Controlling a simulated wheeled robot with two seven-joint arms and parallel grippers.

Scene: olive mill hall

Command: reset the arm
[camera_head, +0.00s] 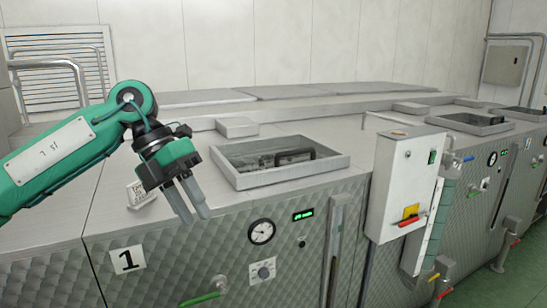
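My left arm, green with black joints, comes in from the left in the head view. Its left gripper (189,207) hangs tilted downward in front of the steel machine (220,270) marked with a 1. The two grey fingers lie nearly side by side from this angle, with no object visible at them. Whether they are parted or closed is hard to tell. My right arm and gripper are not in this view.
A small white sign (139,194) stands on the machine top just left of the gripper. A raised hatch frame with a black handle (294,156) lies to its right. A grey control box (402,185) with a red-yellow switch projects at the front. Pipes (70,68) rise at the back left.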

